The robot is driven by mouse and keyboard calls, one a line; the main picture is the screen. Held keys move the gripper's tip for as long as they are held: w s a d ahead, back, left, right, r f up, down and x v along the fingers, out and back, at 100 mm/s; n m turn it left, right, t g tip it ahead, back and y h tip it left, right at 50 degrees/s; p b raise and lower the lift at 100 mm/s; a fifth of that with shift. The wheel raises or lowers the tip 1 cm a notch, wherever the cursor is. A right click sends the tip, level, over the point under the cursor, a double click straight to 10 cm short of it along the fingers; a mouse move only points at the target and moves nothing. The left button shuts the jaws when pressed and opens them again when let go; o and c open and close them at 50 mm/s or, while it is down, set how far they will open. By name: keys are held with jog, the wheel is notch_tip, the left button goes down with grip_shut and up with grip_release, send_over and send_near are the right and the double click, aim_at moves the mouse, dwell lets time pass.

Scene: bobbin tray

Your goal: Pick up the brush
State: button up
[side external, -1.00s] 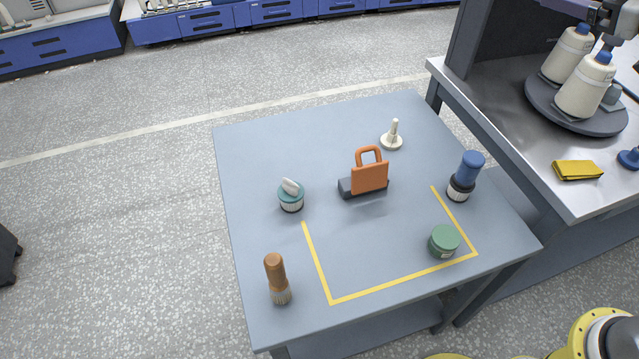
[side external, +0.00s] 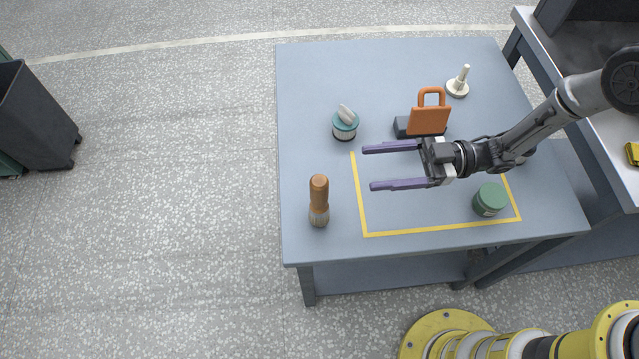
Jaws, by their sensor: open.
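The brush (side external: 319,201) has an orange-brown handle and pale greyish bristles. It stands bristles down on the grey-blue table, near the table's front left corner and left of the yellow tape outline. My gripper (side external: 369,168) is open and empty, with two long purple fingers pointing left.
A green jar (side external: 490,200) stands inside the yellow tape (side external: 440,230). The table (side external: 300,90) is clear around the brush.

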aim_at(319, 203)
jog(key=s+a+f, duration=0.1)
jog(key=a+f, duration=0.1)
jog(key=a, duration=0.5)
jog(key=s+a+f, duration=0.1)
jog(key=s+a, duration=0.1)
jog(key=a, duration=0.5)
jog(key=shift+a+f+m, duration=0.2)
jog(key=shift+f+m, duration=0.1)
jog(key=shift+f, duration=0.1)
grip_shut()
